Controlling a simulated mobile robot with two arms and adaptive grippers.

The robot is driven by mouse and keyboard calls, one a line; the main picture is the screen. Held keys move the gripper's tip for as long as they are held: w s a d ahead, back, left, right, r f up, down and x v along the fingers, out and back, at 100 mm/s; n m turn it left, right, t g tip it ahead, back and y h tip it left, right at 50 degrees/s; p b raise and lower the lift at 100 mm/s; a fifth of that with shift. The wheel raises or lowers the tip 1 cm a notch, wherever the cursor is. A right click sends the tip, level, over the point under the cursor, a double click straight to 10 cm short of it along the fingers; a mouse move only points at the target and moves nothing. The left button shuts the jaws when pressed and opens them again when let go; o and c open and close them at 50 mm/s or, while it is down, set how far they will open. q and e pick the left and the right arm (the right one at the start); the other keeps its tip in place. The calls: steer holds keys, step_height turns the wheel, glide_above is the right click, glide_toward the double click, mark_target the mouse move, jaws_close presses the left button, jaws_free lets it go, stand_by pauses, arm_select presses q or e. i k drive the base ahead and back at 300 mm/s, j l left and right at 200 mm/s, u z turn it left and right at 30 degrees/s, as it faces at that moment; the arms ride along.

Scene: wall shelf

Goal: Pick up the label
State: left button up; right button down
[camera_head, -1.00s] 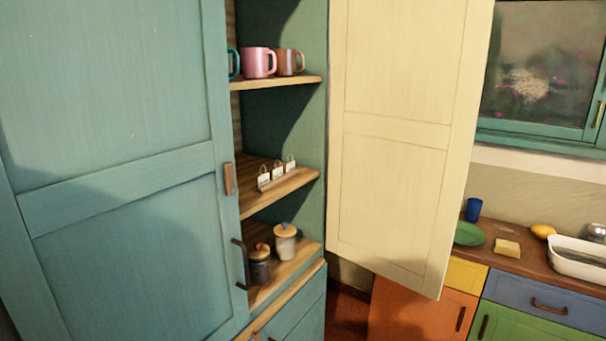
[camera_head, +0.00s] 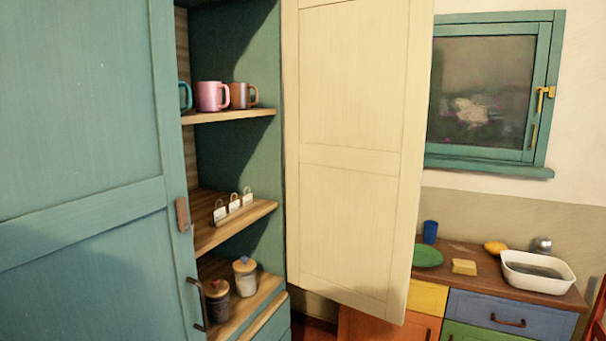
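Several small white labels (camera_head: 234,205) with wire loops stand in a wooden holder on the middle shelf (camera_head: 262,210) of the open teal cupboard. They stand in a row running from front left to back right. Any writing on them is too small to read. Neither of my grippers shows in the head view.
Mugs, among them a pink mug (camera_head: 212,96), stand on the upper shelf (camera_head: 235,115). A dark jar (camera_head: 217,302) and a pale jar (camera_head: 245,278) stand below. The cream open door (camera_head: 350,160) juts out right of the shelves. The teal closed door (camera_head: 80,130) covers the left side.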

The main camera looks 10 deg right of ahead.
mark_target(234, 206)
steer(key=i+l+u, duration=0.1)
steer(key=u, duration=0.25)
steer(key=l+u, duration=0.5)
steer(key=u, duration=0.25)
steer(key=l+u, duration=0.15)
steer(key=l, duration=0.4)
steer(key=l+u, duration=0.15)
steer(key=l, duration=0.4)
steer(key=k+l+u, duration=0.15)
steer(key=l, duration=0.4)
steer(key=l+u, duration=0.15)
steer(key=l, duration=0.45)
steer(key=k+l+u, duration=0.15)
steer(key=l, duration=0.9)
steer(key=k+l, duration=0.15)
steer(key=l, duration=0.9)
steer(key=k+j, duration=0.15)
steer(key=j, duration=0.25)
steer(key=k+j, duration=0.1)
steer(key=j, duration=0.3)
